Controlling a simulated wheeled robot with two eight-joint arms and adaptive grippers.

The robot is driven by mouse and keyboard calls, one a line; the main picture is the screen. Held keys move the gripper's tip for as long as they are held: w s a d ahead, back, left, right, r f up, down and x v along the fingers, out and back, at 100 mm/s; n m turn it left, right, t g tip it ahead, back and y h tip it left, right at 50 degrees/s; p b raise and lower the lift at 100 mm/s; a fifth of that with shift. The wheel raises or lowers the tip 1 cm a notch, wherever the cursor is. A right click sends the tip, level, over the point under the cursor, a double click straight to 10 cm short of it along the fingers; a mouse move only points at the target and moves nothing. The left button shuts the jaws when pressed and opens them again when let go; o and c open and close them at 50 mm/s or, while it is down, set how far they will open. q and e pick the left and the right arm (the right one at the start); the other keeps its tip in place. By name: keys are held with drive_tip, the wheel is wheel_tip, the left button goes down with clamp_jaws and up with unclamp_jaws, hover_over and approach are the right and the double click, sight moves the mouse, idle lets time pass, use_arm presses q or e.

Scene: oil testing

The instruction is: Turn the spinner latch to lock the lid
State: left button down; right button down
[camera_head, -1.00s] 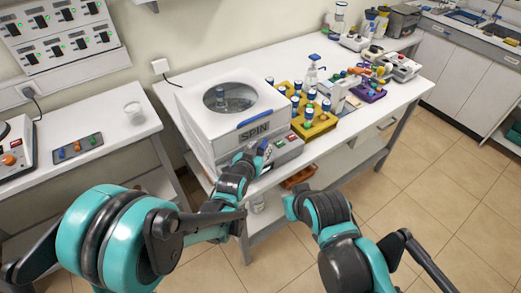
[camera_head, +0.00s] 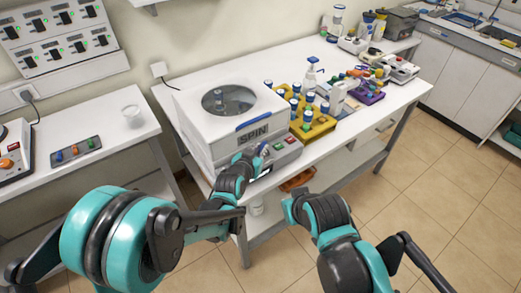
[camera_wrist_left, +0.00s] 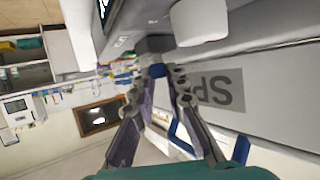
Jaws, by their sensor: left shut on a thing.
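The spinner (camera_head: 228,120) is a white box with a round window in its lid (camera_head: 222,101), marked SPIN on its front. The lid lies shut on the box. My left gripper (camera_head: 261,153) is at the front of the spinner, below the blue strip (camera_head: 262,124) on the lid edge. The gripper largely covers the latch in the head view. My right arm shows at the lower right, but its fingertips cannot be seen.
A yellow rack (camera_head: 318,126) with blue-capped vials stands close right of the spinner. The floor at right is clear.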

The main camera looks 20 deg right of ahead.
use_arm(q)
drive_tip(key=shift+w+a+m+h, duration=0.1)
drive_tip(key=shift+m+h, duration=0.2)
drive_tip(key=shift+w+a+m+g+h+b, duration=0.15)
drive_tip(key=shift+m+g+h+b, duration=0.1)
drive_tip(key=shift+m+g+h, duration=0.3)
drive_tip(key=shift+w+a+m+g+h+b, duration=0.1)
drive_tip(key=shift+m+g+h+b, duration=0.15)
drive_tip(key=shift+m+g+h, duration=0.3)
drive_tip(key=shift+w+a+m+g+h, duration=0.15)
drive_tip(key=shift+m+g+h, duration=0.55)
drive_tip(key=shift+m+g, duration=0.6)
drive_tip(key=c, duration=1.5)
unclamp_jaws()
drive_tip(key=shift+c, duration=0.2)
drive_tip(key=v, duration=1.2)
drive_tip(key=shift+w, duration=0.1)
